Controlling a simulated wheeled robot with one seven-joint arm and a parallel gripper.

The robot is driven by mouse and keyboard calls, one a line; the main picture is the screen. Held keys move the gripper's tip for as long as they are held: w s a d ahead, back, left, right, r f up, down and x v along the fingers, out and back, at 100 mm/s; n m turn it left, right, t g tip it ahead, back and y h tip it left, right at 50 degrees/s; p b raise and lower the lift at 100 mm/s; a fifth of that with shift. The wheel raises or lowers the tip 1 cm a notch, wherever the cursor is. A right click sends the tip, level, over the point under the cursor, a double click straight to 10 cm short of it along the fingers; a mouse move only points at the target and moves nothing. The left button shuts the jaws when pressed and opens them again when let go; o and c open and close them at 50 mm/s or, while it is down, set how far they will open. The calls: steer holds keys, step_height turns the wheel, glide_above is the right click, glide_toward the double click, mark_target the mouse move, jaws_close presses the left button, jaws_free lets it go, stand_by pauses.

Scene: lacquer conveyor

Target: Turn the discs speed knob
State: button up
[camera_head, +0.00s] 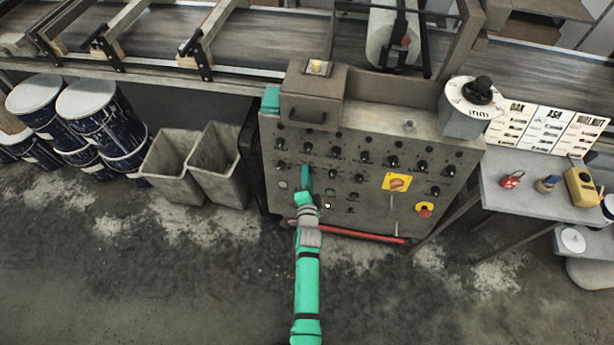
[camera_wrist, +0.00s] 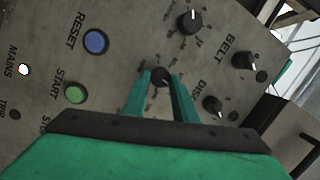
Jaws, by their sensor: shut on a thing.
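My gripper reaches the front of the grey control cabinet (camera_head: 360,130). In the wrist view its two green fingers (camera_wrist: 160,85) are shut on a small dark round knob (camera_wrist: 160,77). In the head view the fingertips (camera_head: 305,170) cover that spot. Lettering starting "DIS" (camera_wrist: 201,90) lies just right of the fingers, partly hidden. Another black knob with a white pointer line (camera_wrist: 212,105) sits beside it. I cannot tell which of these two knobs the lettering names. A knob near the BELT lettering (camera_wrist: 243,60) and another knob (camera_wrist: 190,20) stand farther up.
A blue RESET button (camera_wrist: 96,42) and a green START button (camera_wrist: 75,94) lie left of the fingers. A yellow-plated switch (camera_head: 397,182) and red stop button (camera_head: 425,209) are to the right. Grey bins (camera_head: 170,165) stand left of the cabinet.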

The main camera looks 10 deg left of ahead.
steer(key=shift+a+r+n+g+h, duration=0.2)
steer(key=shift+n+h, duration=0.6)
steer(key=shift+n, duration=3.05)
steer(key=shift+a+f+n+g+h, duration=0.1)
steer(key=shift+a+n+g+h, duration=0.45)
steer(key=shift+n, duration=3.25)
steer(key=shift+d+r+n+g+h, duration=0.1)
steer(key=shift+n+h, duration=0.95)
steer(key=shift+n, duration=2.8)
steer(key=o, duration=1)
steer(key=shift+o, duration=0.2)
steer(key=v, duration=1)
steer(key=shift+s, duration=0.4)
steer(key=shift+a, duration=0.15)
